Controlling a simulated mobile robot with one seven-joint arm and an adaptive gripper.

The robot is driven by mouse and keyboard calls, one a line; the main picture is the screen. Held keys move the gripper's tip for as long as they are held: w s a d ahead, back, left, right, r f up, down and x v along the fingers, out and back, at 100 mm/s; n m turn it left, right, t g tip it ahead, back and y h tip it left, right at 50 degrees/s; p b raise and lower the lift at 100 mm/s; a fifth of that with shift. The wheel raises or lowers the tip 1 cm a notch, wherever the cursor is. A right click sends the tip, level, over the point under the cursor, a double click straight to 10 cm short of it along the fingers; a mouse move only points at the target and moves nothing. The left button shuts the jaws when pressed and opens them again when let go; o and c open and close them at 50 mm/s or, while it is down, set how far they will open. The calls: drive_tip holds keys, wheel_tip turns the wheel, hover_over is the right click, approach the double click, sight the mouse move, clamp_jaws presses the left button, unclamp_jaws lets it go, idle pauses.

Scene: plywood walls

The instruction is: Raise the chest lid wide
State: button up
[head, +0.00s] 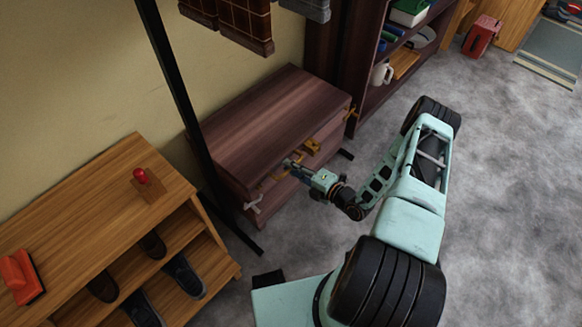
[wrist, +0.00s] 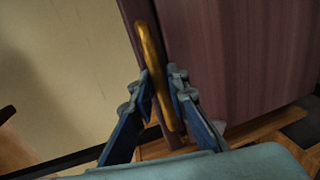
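The chest (head: 240,197) is dark reddish-brown wood and stands against the wall in the head view. Its lid (head: 275,115) looks down, lying flat over the body; a small gap at the front edge would be hard to see. A brass handle (wrist: 150,50) runs between my fingers in the wrist view, along the lid's edge. My gripper (head: 291,166) is at the chest's front edge, and in the wrist view its fingertips (wrist: 161,84) close in on both sides of the handle. The fingers and arm hide part of the chest front.
A brass latch-like piece (head: 313,147) sits on the chest front. A black post (head: 180,90) stands left of the chest, beside a shoe bench (head: 95,190). A dark bookshelf (head: 365,105) stands right. Clothes (head: 245,22) hang above the chest.

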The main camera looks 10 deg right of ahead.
clamp_jaws()
